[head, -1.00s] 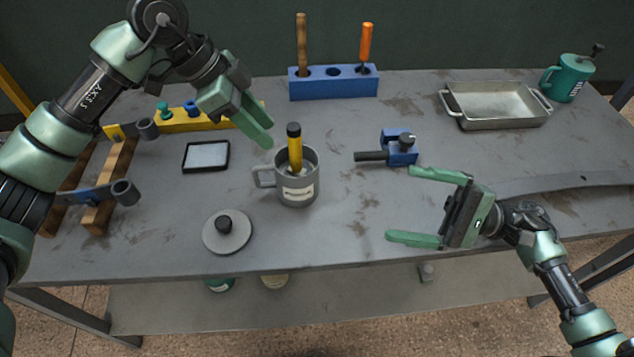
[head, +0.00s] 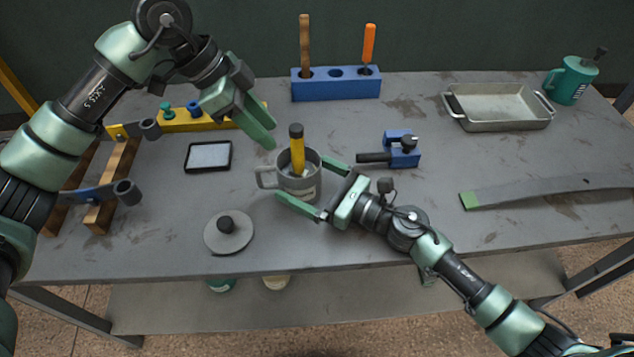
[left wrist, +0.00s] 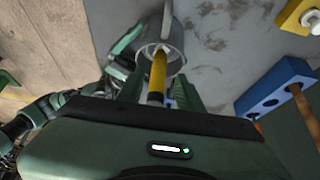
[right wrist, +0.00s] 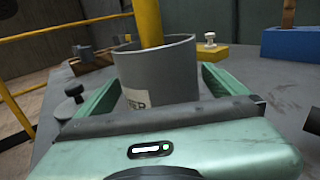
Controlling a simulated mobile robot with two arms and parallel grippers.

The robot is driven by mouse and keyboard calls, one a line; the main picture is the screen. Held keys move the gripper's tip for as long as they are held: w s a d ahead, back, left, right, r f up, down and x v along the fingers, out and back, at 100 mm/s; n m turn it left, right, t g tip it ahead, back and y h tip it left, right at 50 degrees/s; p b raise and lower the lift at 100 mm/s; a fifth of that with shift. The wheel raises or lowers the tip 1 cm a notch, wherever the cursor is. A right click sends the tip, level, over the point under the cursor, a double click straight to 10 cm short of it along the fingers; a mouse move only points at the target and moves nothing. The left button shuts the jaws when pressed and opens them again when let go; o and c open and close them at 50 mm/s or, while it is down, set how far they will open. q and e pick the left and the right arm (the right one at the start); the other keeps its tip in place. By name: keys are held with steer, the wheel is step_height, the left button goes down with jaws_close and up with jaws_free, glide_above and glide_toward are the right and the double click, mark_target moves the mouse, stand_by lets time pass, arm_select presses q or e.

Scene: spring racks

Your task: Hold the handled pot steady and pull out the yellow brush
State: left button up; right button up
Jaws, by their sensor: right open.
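The grey handled pot (head: 283,184) stands upright on the table, its handle to the left in the head view. It also shows in the right wrist view (right wrist: 160,75). The yellow brush (head: 297,155), with a dark end on top, stands in the pot; its lower end is hidden inside. My right gripper (head: 303,178) is open, with one finger on each side of the pot; I cannot tell whether they touch it. My left gripper (head: 268,138) is open and empty, above and left of the brush. In the left wrist view the brush (left wrist: 157,78) appears between its fingers.
A round grey lid (head: 228,239) and a framed pad (head: 208,156) lie left of the pot. A blue clamp (head: 403,150) is to its right. A blue rack (head: 335,85) with two handled tools stands behind. A metal tray (head: 498,108) is at the back right.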

steer(key=shift+x, duration=2.2)
steer(key=shift+c, duration=0.3)
